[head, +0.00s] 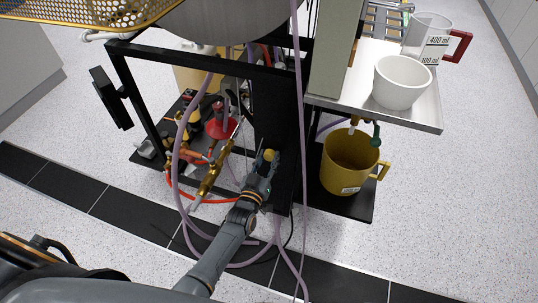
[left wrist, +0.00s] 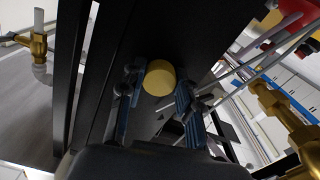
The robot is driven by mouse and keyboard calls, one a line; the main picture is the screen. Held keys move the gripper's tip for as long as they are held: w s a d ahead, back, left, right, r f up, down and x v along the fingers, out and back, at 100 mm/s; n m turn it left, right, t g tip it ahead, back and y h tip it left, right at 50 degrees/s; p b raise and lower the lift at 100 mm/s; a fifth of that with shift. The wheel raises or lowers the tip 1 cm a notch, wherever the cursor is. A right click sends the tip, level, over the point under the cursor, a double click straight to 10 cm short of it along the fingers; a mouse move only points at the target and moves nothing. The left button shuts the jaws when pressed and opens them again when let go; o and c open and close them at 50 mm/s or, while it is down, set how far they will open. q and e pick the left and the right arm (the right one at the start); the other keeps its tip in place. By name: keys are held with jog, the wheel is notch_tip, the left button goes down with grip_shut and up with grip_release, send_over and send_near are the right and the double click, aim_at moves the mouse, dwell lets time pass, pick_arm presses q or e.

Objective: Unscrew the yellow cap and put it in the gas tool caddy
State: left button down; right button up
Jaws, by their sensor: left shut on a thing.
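The yellow cap (head: 268,154) is a small round piece at the front of the black frame, near the middle of the head view. My left gripper (head: 264,164) is shut on it. In the left wrist view the cap (left wrist: 159,77) shows as a round yellow face between the blue-padded fingers of my left gripper (left wrist: 157,88), in front of a dark panel. I cannot tell whether the cap is still attached to anything behind it. No label marks the gas tool caddy; a yellow bucket (head: 346,166) with a side handle stands right of the gripper. My right gripper is not in view.
Brass fittings (head: 214,170) and a red valve part (head: 221,127) lie left of the gripper. Purple hoses hang close around my left arm. A metal shelf (head: 425,114) with a white bowl (head: 402,82) and a measuring jug (head: 428,35) overhangs the bucket's back.

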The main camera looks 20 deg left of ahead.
pick_arm(q)
jog(key=shift+n, duration=2.1)
jog(key=n+b, duration=0.1)
jog(key=n, duration=0.4)
jog(key=shift+r+n, duration=0.2)
jog(key=shift+n, duration=0.5)
jog(key=c, duration=0.9)
grip_release()
jog(key=shift+c, duration=0.2)
jog(key=shift+o, duration=0.5)
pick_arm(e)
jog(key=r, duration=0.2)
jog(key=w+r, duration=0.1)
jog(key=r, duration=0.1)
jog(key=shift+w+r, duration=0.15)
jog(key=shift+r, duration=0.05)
pick_arm(q)
jog(key=shift+s+f, duration=0.1)
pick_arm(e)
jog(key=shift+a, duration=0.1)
pick_arm(q)
jog(key=shift+s+p, duration=0.3)
jog(key=shift+s, duration=0.85)
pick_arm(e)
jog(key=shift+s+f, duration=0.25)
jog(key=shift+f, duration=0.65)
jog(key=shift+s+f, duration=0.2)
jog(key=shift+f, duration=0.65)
